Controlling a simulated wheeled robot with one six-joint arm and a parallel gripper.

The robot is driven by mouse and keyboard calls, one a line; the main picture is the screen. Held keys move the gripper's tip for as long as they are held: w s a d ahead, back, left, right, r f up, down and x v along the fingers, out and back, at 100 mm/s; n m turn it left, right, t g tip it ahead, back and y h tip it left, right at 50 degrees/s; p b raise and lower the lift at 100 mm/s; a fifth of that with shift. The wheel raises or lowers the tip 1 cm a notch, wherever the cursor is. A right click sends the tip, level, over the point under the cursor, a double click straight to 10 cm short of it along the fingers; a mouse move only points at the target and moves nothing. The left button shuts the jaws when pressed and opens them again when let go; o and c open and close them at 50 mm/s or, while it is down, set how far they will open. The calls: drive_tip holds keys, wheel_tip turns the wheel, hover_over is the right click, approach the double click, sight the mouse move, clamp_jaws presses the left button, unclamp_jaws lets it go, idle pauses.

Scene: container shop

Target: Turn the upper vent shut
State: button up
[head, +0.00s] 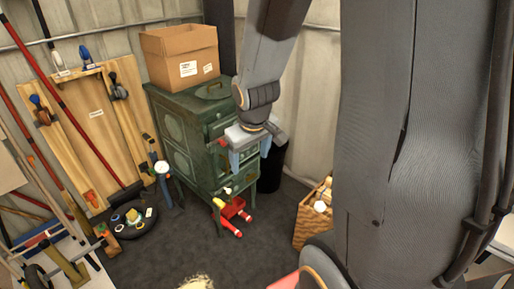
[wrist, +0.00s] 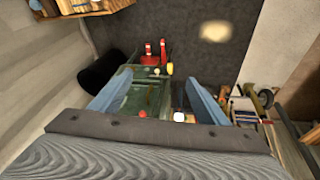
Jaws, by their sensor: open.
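The green stove (head: 185,135) stands against the back wall, and its front is partly hidden behind my gripper (head: 249,160). My gripper is open, with its two blue fingers pointing down near the upper front of the stove. In the wrist view, part of the stove (wrist: 150,98) shows between the spread fingers, with nothing held. A small red knob (wrist: 142,113) and a pale round knob (wrist: 179,117) show near the gripper's base. A yellow knob (wrist: 169,68) shows beyond the fingertips. I cannot tell which part is the upper vent or how it is turned.
A cardboard box (head: 181,55) stands on the stove. A red tray (head: 234,208) with red-handled items sits low at its front. A wicker basket (head: 308,222) stands at the right, and a black round tray (head: 131,218) at the left.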

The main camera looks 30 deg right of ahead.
drive_tip(key=w+d+f+n+t+b, duration=0.25)
drive_tip(key=w+d+f+b, duration=0.2)
drive_tip(key=w, duration=0.25)
drive_tip(key=w+d+f+n+t+y+b, duration=0.1)
drive_tip(key=w+d+f+t+b, duration=0.3)
drive_tip(key=w, duration=0.4)
drive_tip(key=w+d+f+n+t+b, duration=0.1)
drive_tip(key=w+d+f+n+b, duration=0.15)
drive_tip(key=w+d+f, duration=0.35)
drive_tip(key=w+d+f+n+t+y+b, duration=0.4)
drive_tip(key=d+f+n+t+y+b, duration=0.15)
drive_tip(key=b, duration=0.35)
drive_tip(key=b+x, duration=0.2)
drive_tip(key=x, duration=0.5)
drive_tip(key=shift+a+y, duration=0.35)
